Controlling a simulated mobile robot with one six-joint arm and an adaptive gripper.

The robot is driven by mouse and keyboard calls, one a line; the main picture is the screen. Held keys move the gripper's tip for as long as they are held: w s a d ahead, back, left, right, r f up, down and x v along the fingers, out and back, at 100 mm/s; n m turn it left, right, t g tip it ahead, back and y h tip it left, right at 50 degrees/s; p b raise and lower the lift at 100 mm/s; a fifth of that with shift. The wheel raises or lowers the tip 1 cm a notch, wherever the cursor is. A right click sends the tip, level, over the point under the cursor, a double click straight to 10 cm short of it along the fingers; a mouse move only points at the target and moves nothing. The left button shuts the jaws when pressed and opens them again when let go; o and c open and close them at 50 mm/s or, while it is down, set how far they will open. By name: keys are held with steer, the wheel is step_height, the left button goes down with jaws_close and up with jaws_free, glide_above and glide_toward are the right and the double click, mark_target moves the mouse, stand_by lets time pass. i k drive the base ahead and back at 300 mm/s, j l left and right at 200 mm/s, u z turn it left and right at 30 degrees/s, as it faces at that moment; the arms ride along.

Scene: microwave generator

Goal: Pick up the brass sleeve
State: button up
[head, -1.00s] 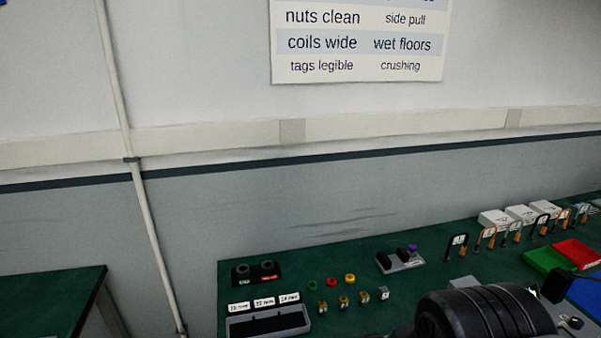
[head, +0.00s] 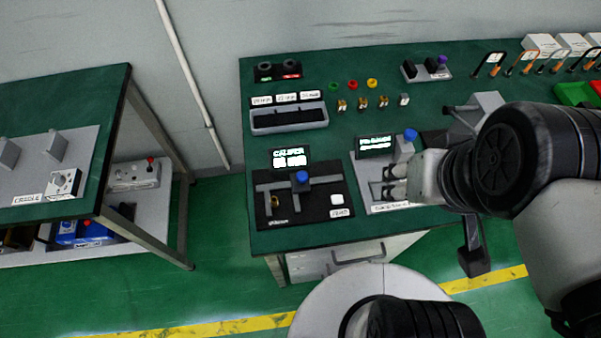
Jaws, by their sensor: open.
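A small brass-coloured piece (head: 275,204), which looks like the brass sleeve, is at the black caliper station (head: 318,208) near the bench's front left. It is small, and I cannot tell whether the caliper jaws touch it. Several small brass-coloured fittings (head: 362,103) stand in a row farther back, beside a silver one (head: 404,100). My gripper (head: 384,181) is open, its fingers pointing left over the grey plate (head: 372,206) right of the caliper station. It is apart from the brass piece. I see nothing between its fingers.
A sectioned black tray (head: 289,119) with labels stands at the back left of the green bench (head: 225,330). Red, green and yellow rings (head: 352,84) lie behind the fittings. A blue knob (head: 302,177) tops the caliper. A separate bench (head: 60,140) stands left across a floor gap.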

mark_target(273, 198)
steer(key=u, duration=1.2)
